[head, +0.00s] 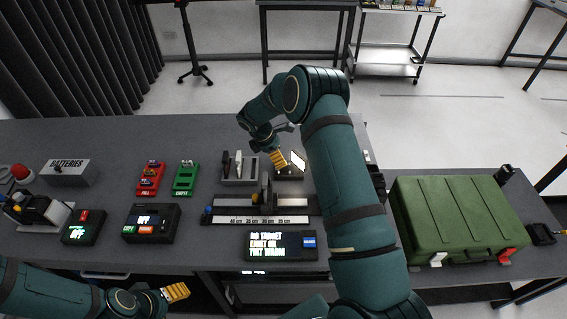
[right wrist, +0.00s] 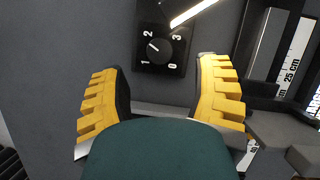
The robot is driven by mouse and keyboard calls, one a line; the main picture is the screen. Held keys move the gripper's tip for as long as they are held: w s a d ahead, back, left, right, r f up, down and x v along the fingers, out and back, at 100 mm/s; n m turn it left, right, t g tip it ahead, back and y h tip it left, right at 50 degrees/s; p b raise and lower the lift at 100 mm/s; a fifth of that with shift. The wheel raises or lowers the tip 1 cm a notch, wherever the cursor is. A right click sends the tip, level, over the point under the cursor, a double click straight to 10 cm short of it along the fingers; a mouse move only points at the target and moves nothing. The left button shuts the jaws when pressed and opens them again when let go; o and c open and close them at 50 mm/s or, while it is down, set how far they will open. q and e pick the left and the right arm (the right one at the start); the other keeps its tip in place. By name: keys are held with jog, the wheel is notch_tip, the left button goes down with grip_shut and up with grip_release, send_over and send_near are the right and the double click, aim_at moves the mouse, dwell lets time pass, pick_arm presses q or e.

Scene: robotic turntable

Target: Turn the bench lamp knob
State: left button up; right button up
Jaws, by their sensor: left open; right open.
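The bench lamp knob (right wrist: 160,48) is a dark round knob on a black plate marked 0, 1, 2 and 3, in the upper middle of the right wrist view. Its small pale mark lies on the side of the 1 and 2; the exact setting is hard to tell. The lit white lamp bar (right wrist: 193,13) crosses beside the 3, and it glows in the head view (head: 298,161). My right gripper (right wrist: 161,105) is open, its yellow fingers apart and short of the knob, touching nothing visible. My left gripper (head: 177,292) is low at the table's front edge, empty.
A grey slotted holder (head: 240,170) and a measuring rail (head: 262,210) stand close to the lamp. A display box (head: 282,246) is in front. A green case (head: 455,218) stands right. My right arm hides part of the table.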

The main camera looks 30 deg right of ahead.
jog(key=shift+x, duration=2.65)
grip_shut()
